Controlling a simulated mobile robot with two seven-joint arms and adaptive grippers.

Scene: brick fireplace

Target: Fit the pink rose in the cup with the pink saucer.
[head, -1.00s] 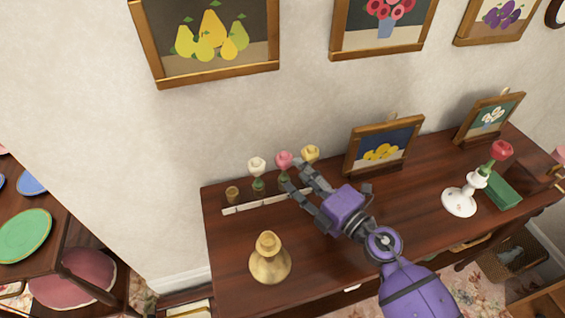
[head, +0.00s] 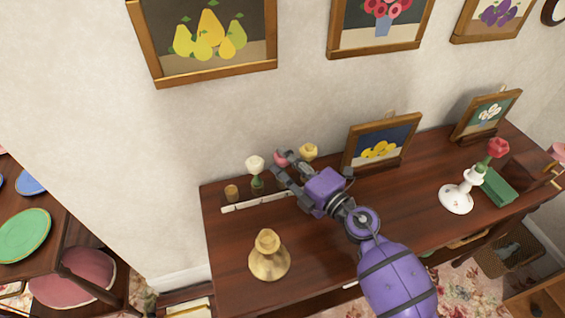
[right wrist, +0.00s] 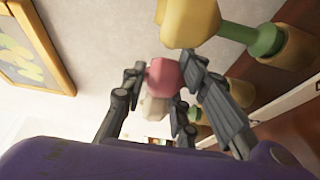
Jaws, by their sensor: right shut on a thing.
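The pink rose (head: 280,158) is at the back of the dark wooden sideboard, between a white rose (head: 255,164) and a yellow rose (head: 308,151). My right gripper (head: 278,166) is around the pink rose and shut on it. In the right wrist view, the pink bloom (right wrist: 164,76) sits between the grey fingers (right wrist: 168,68), with the white rose (right wrist: 154,107) behind it and the yellow rose (right wrist: 190,22) close above. The pink rose's stem is mostly hidden by the fingers. I cannot make out a cup with a pink saucer. My left gripper is out of view.
The sideboard (head: 330,222) holds a brass bell-shaped object (head: 268,256), an empty small wooden holder (head: 231,193), and framed pictures (head: 381,143). A white holder (head: 457,197) with a red rose (head: 497,147) stands at right. A green plate (head: 24,235) lies at far left.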

